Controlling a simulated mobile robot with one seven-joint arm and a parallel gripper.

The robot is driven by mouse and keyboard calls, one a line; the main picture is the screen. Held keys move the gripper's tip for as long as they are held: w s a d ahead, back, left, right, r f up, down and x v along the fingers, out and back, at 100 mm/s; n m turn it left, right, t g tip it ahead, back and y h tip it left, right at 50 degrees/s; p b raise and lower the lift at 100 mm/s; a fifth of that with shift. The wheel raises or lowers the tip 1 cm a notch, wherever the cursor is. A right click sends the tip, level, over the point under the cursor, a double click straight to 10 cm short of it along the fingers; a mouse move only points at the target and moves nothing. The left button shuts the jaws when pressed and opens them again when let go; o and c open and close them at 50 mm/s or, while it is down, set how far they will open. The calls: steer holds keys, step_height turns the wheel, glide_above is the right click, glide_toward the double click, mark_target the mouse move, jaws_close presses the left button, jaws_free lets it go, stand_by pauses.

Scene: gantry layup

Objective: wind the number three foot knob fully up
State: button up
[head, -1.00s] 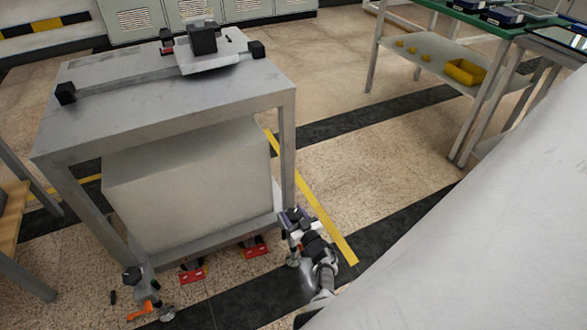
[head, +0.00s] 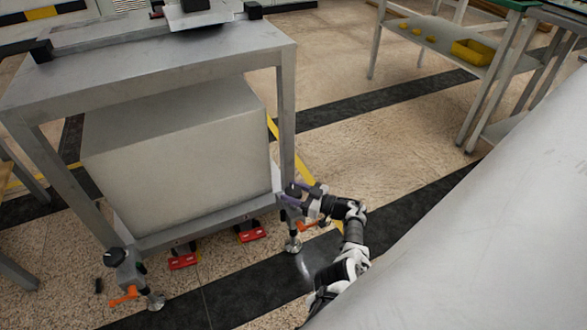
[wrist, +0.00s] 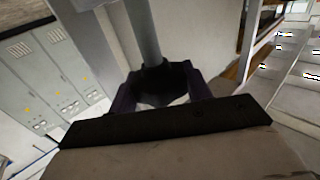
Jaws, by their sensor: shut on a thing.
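The grey gantry table (head: 150,68) stands on feet at its lower corners. Its right front foot has a dark knob (head: 293,189), an orange lever (head: 306,226) and a round metal pad (head: 293,245) on the floor. My gripper (head: 297,193) is at this knob, reaching in from the right. In the wrist view the two purplish fingers of my gripper (wrist: 162,97) are closed on the dark knob (wrist: 158,82), beneath a grey post. The fingers hide part of the knob. No foot number is readable.
The left front foot has a black knob (head: 115,256) and an orange lever (head: 124,294). Red blocks (head: 250,232) lie under the table's front edge. A large pale box (head: 180,150) fills the frame. A bench with a yellow bin (head: 474,51) stands back right. Floor to the right is open.

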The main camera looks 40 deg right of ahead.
steer(key=shift+r, duration=0.1)
stand_by(0.3)
steer(key=o, duration=1)
steer(key=b+v, duration=0.1)
steer(key=v, duration=1.2)
steer(key=shift+s+d, duration=0.25)
steer(key=shift+s, duration=0.05)
